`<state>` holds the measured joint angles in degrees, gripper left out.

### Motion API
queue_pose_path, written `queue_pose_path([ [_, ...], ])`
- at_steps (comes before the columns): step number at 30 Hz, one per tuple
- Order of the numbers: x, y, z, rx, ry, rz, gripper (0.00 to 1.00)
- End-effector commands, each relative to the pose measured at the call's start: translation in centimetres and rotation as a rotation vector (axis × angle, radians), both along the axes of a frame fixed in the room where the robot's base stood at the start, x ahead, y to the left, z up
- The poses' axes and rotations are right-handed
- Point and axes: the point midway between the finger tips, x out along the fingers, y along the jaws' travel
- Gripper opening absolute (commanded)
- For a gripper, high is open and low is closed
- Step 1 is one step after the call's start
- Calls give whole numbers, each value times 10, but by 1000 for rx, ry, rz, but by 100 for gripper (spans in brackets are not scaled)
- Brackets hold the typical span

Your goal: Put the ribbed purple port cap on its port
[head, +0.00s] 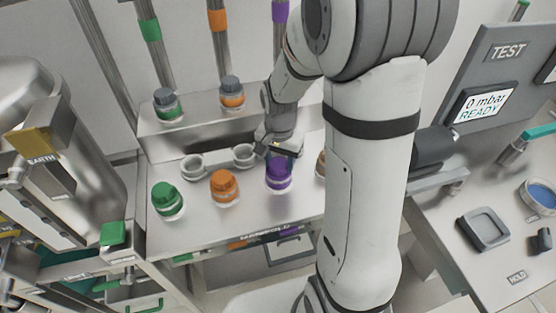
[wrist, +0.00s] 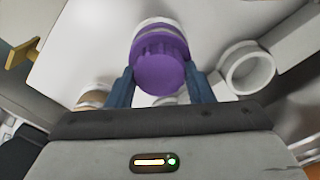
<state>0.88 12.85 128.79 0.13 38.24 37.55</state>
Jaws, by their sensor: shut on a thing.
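The ribbed purple cap (head: 279,170) is in the front row on the steel bench, with a pale clear band below it. My gripper (head: 277,150) comes down from above and behind and is shut on it. In the wrist view the purple cap (wrist: 160,70) sits between the two blue-grey fingertips (wrist: 160,76), with a white rim at its far edge. I cannot tell whether the cap is resting or slightly lifted. A purple-banded pipe (head: 280,12) rises behind; my arm hides what stands at its foot.
Green (head: 165,196) and orange (head: 223,183) caps stand left of the purple one. Two open white rings (head: 193,166) (head: 243,156) lie behind them. Grey-capped ports with green (head: 166,105) and orange (head: 232,93) bands stand on the raised step. A test panel (head: 485,104) is at right.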

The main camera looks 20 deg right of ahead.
Motion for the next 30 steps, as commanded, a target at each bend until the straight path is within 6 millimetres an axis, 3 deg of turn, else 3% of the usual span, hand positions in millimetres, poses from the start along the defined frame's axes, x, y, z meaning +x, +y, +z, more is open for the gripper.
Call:
queue_pose_path([
  [10,-1,0,-2,0,3,0,16],
  [11,-1,0,-2,0,3,0,50],
  [19,-1,0,-2,0,3,0,72],
  [30,0,0,6,0,-1,-1,72],
])
